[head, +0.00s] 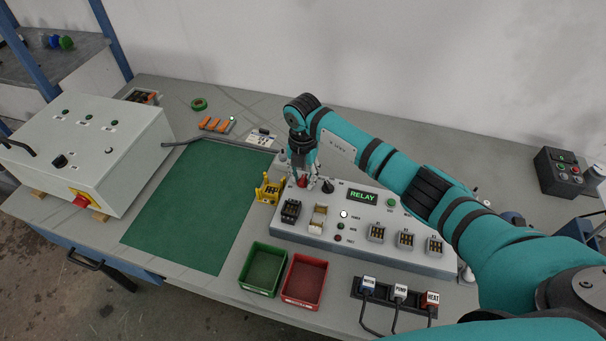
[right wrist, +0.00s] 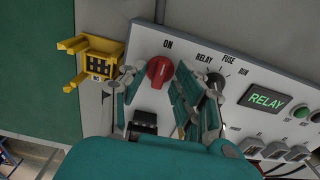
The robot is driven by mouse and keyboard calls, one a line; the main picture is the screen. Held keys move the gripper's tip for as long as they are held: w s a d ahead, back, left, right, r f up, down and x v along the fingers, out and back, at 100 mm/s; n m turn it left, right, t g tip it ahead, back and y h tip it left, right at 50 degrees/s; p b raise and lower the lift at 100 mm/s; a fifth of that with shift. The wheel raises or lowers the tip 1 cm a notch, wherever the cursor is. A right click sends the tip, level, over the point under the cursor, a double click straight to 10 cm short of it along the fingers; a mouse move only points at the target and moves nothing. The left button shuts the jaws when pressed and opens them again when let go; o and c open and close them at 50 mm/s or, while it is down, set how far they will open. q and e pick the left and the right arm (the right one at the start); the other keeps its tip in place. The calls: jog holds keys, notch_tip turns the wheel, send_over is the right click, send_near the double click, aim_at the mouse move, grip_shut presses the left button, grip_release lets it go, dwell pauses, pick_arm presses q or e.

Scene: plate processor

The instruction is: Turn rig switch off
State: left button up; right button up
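The rig (head: 350,249) is a pale sloped panel on the bench with a lit green RELAY display (head: 362,197). Its red rotary switch (right wrist: 159,71) shows in the right wrist view just below the printed word ON, its grip bar roughly upright and pointing toward that label. In the head view the red switch (head: 302,182) is partly hidden by my right gripper (head: 308,183). My right gripper (right wrist: 163,92) is open above the panel, with fingers to the left and right of the red switch. I cannot tell whether they touch it. My left gripper is not in view.
A black selector knob (right wrist: 215,80) sits close to the right-hand fingers. A yellow holder (right wrist: 101,64) stands left of the panel. Green (head: 243,287) and red (head: 286,298) bins lie in front. The green mat (head: 190,210) is clear.

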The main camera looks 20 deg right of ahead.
grip_shut()
jog(key=n+b, duration=0.2)
jog(key=n, duration=0.1)
jog(key=shift+w+f+b, duration=0.1)
jog(key=shift+f+b, duration=0.05)
jog(key=shift+b, duration=0.2)
jog(key=n+b, duration=0.3)
jog(key=n, duration=0.1)
jog(key=shift+n+b, duration=0.3)
jog(key=shift+b, duration=0.05)
jog(key=n+b, duration=0.4)
jog(key=n, duration=0.1)
jog(key=shift+r+n+b, duration=0.2)
jog(key=shift+n+b, duration=1.7)
jog(key=shift+n, duration=0.8)
